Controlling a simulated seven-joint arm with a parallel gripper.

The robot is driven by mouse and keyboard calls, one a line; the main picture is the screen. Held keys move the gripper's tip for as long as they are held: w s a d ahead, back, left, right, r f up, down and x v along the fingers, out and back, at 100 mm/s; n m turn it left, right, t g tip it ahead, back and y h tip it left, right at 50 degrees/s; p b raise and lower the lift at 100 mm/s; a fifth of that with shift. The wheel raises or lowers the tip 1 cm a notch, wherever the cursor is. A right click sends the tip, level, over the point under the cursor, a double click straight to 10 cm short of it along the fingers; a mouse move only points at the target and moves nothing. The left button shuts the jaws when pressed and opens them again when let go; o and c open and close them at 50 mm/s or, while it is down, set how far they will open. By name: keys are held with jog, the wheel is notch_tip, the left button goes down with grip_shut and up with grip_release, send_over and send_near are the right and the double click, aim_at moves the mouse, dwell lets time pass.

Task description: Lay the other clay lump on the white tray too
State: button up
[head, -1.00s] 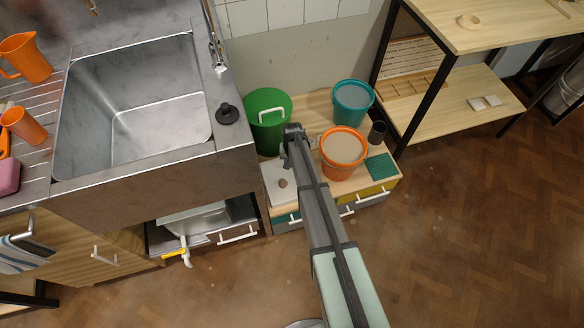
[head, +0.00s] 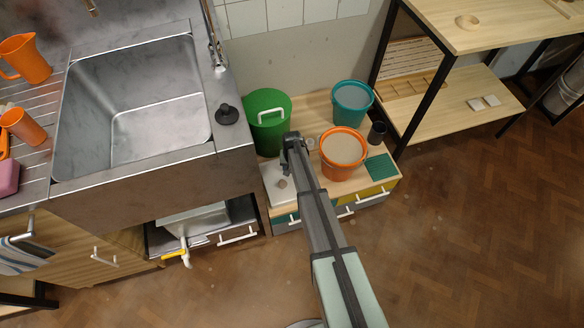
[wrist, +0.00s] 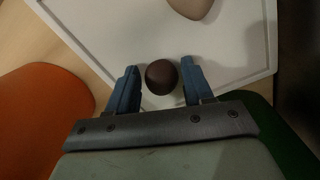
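The white tray (head: 274,197) lies on the low wooden top, partly behind my arm, and fills much of the wrist view (wrist: 262,62). A light brown clay lump (head: 282,183) rests on it; it also shows at the top edge of the wrist view (wrist: 190,6). A dark brown round lump (wrist: 161,77) is between the fingertips of my gripper (wrist: 160,82), over the tray. A narrow gap shows beside it, so the fingers look open. I cannot tell for sure whether it touches the tray. In the head view my gripper (head: 290,142) hides it.
A green bucket (head: 268,135) stands just left of my gripper, and an orange bucket (head: 335,165) of pale liquid just right. A teal bucket (head: 350,115), a dark cup (head: 377,132) and a green mat (head: 381,167) are further right. The sink counter (head: 232,128) rises at the left.

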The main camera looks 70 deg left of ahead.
jog(key=shift+o, duration=1.1)
jog(key=shift+r, duration=0.1)
notch_tip(320, 180, up, 12)
dwell(0.4)
